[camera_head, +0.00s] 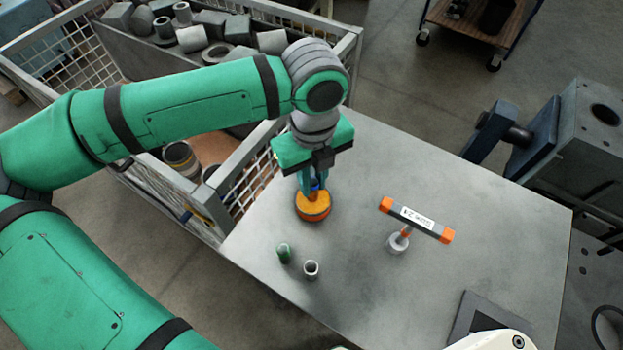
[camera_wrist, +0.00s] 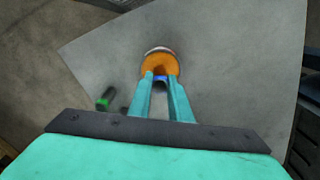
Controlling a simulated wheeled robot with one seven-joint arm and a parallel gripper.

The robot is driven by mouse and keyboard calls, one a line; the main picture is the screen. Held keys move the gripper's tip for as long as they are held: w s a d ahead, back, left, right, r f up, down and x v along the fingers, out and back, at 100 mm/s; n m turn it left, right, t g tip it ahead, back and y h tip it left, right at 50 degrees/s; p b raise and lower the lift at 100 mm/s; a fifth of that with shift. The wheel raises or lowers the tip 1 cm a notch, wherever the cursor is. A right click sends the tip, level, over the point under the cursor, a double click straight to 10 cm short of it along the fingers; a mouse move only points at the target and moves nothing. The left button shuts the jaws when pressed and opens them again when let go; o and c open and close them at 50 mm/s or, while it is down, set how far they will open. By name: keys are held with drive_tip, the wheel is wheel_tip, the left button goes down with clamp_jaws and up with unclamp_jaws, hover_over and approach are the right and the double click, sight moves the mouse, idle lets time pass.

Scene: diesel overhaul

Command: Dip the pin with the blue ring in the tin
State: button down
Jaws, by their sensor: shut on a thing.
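My gripper (camera_head: 314,190) points down over the orange tin (camera_head: 312,210) on the grey table. Its fingers are shut on the pin with the blue ring (camera_head: 315,183); a bit of blue shows between them. In the wrist view the blue ring (camera_wrist: 160,78) sits between the fingertips, in front of the tin's orange inside (camera_wrist: 157,64). The lower end of the pin is hidden by the fingers, so I cannot tell how deep it is in the tin.
A labelled bar with orange ends (camera_head: 415,219) stands on a round base to the right. A wire-sided crate (camera_head: 240,180) borders the table's left.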

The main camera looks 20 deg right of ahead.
sight(313, 181)
wheel_tip(313, 181, up, 2)
drive_tip(key=shift+s+d, duration=0.1)
drive_tip(key=shift+r, duration=2.3)
